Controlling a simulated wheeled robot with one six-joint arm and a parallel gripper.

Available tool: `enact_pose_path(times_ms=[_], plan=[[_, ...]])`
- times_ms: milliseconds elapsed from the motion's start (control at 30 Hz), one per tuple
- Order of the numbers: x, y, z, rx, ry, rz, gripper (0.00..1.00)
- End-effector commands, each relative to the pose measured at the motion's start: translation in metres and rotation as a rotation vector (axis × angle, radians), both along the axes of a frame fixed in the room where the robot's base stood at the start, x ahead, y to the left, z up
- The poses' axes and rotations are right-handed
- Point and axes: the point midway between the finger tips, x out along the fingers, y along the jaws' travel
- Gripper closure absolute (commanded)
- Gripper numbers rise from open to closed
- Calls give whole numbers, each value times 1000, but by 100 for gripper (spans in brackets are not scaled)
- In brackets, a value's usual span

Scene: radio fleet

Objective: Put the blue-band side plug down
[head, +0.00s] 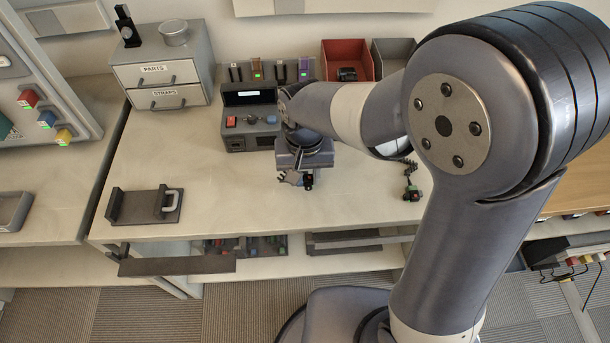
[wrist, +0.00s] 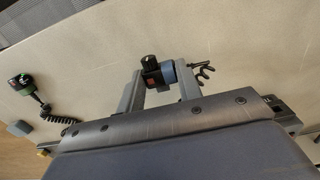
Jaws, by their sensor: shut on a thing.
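The blue-band side plug (wrist: 168,72) is a small black piece with a blue band and a red square. It sits between the two fingertips of my gripper (wrist: 160,80), which is shut on it in the wrist view. In the head view my gripper (head: 301,177) is over the front middle of the pale worktop (head: 240,200), with the dark plug (head: 308,181) at its tip. I cannot tell whether the plug touches the worktop. A dark pronged clip (wrist: 204,73) shows just right of the plug in the wrist view.
A grey console (head: 250,122) stands behind my gripper. A green-banded piece with a coiled cord (head: 411,189) lies to the right. A dark cradle with a handle (head: 145,205) lies at left. Drawers (head: 160,80) and a red bin (head: 348,62) stand behind. Bare worktop lies between cradle and gripper.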

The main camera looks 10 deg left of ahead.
Motion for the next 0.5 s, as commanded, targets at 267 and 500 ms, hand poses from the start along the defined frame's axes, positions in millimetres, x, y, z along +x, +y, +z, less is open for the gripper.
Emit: enact_pose_path(times_ms=[267, 500], plan=[[0, 0, -34, -2, 3, -1, 85], [0, 0, -45, 0, -1, -1, 85]])
